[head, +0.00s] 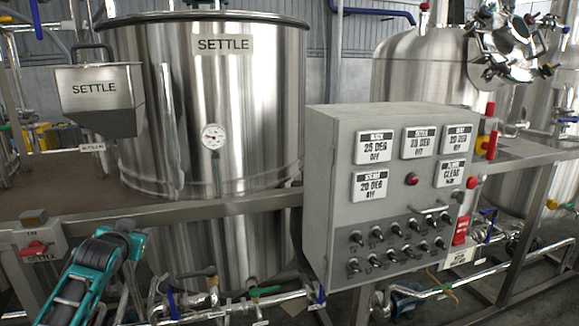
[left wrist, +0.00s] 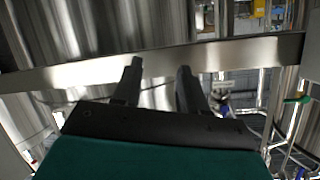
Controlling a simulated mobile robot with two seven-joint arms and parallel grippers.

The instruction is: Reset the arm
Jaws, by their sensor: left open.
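My left arm, teal and black, comes in at the lower left of the head view, with the left gripper (head: 126,232) in front of the steel frame below the large SETTLE tank (head: 255,110). In the left wrist view the left gripper (left wrist: 160,66) has its two black fingers apart, with nothing between them. A steel beam (left wrist: 240,50) crosses behind the fingers. My right arm and gripper are not in view.
A grey control box (head: 320,190) with displays and several black switches stands right of centre. A red switch (head: 34,249) labelled SETTLE is left of my arm. A SETTLE hopper (head: 98,88) hangs beside the tank. Pipes and valves with a green handle (head: 265,291) run low in front.

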